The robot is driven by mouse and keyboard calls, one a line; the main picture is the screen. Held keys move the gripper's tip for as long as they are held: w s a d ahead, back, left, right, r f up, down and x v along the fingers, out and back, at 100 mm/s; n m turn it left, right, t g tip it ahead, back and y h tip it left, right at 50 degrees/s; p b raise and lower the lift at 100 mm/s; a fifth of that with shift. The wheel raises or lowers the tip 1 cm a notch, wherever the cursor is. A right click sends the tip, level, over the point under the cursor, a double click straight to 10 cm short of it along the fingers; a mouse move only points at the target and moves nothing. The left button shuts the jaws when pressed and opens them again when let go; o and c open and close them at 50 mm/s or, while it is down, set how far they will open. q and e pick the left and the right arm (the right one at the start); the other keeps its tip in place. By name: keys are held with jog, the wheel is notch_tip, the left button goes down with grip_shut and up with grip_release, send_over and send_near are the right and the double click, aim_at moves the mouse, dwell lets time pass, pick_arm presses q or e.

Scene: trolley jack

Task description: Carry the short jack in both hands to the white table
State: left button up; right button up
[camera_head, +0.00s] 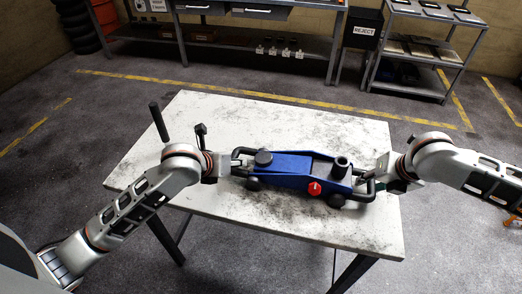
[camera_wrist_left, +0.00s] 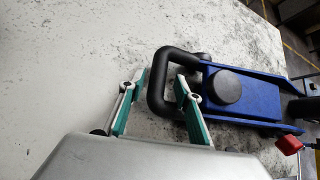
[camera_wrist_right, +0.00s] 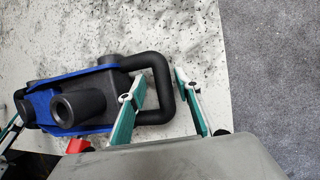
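The short jack (camera_head: 300,168) is blue with black handle loops at both ends, a black round pad and a red knob. It appears to rest on the white table (camera_head: 215,115), lying lengthwise left to right. My left gripper (camera_head: 236,163) is at its left handle (camera_wrist_left: 157,82); in the left wrist view its fingers (camera_wrist_left: 160,100) stand apart on either side of the bar. My right gripper (camera_head: 378,173) is at the right handle (camera_wrist_right: 163,85); in the right wrist view its fingers (camera_wrist_right: 162,98) are also apart around the bar. Gaps show beside both bars.
A black upright rod (camera_head: 158,121) and a small black post (camera_head: 201,133) show by the left arm. The table behind the jack is bare. Shelves (camera_head: 255,40), a reject bin (camera_head: 362,30) and a trolley (camera_head: 425,50) stand across the open floor.

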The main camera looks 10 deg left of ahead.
pick_arm(q)
jog(key=shift+a, duration=0.1)
pick_arm(e)
jog(key=shift+d+f, duration=0.15)
pick_arm(q)
jog(key=shift+s+a+r, duration=0.1)
jog(key=shift+r, duration=0.05)
jog(key=v, duration=1.1)
jog(key=shift+s+r, duration=0.2)
pick_arm(e)
jog(key=v, duration=1.2)
